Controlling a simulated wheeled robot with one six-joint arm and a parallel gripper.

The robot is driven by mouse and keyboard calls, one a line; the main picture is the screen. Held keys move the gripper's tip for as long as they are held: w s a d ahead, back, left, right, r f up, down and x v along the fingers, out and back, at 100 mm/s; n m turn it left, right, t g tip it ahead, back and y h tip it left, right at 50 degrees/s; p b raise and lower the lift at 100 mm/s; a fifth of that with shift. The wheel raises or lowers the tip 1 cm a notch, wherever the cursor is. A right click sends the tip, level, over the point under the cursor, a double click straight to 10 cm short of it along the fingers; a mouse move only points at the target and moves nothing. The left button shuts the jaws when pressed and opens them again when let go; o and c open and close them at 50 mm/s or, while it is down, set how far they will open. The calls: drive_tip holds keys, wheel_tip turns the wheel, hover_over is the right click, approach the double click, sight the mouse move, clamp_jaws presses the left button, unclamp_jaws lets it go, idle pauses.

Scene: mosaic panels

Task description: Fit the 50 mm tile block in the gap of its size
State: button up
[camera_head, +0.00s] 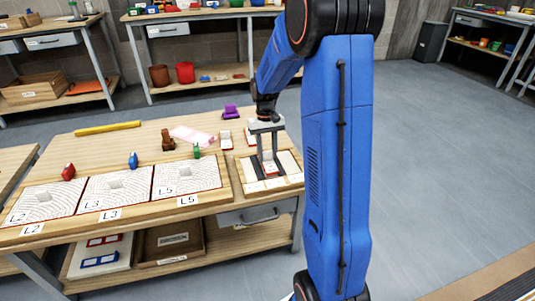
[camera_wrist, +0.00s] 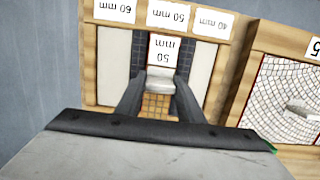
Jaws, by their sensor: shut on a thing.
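My gripper (camera_wrist: 158,92) points down over the wooden gap panel (camera_wrist: 243,75) and is shut on the tile block (camera_wrist: 163,52). The block has a white face marked "50 mm" with a red edge, and a pale grey part between the fingers. It lines up with the middle "50 mm" label (camera_wrist: 168,15) on the panel's edge. A tan grid (camera_wrist: 156,105) shows below the block between dark strips. I cannot tell whether the block is seated or just above the panel.
Labels "60 mm" (camera_wrist: 115,9) and "40 mm" (camera_wrist: 212,24) flank the middle one. White L2, L3 and L5 panels (camera_head: 115,186) lie left on the bench. Small red (camera_head: 68,172), blue (camera_head: 133,160) and green (camera_head: 197,151) pieces stand behind them. A yellow bar (camera_head: 107,128) lies farther back.

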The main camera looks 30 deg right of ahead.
drive_tip(key=shift+f, duration=0.85)
idle(0.3)
drive_tip(key=o, duration=1.3)
drive_tip(key=w+r, duration=0.1)
drive_tip(key=r, duration=1)
drive_tip(key=w+r, duration=0.1)
drive_tip(key=r, duration=0.5)
drive_tip(key=shift+w+d+r, duration=0.1)
drive_tip(key=shift+w+d, duration=0.2)
drive_tip(key=shift+d, duration=0.05)
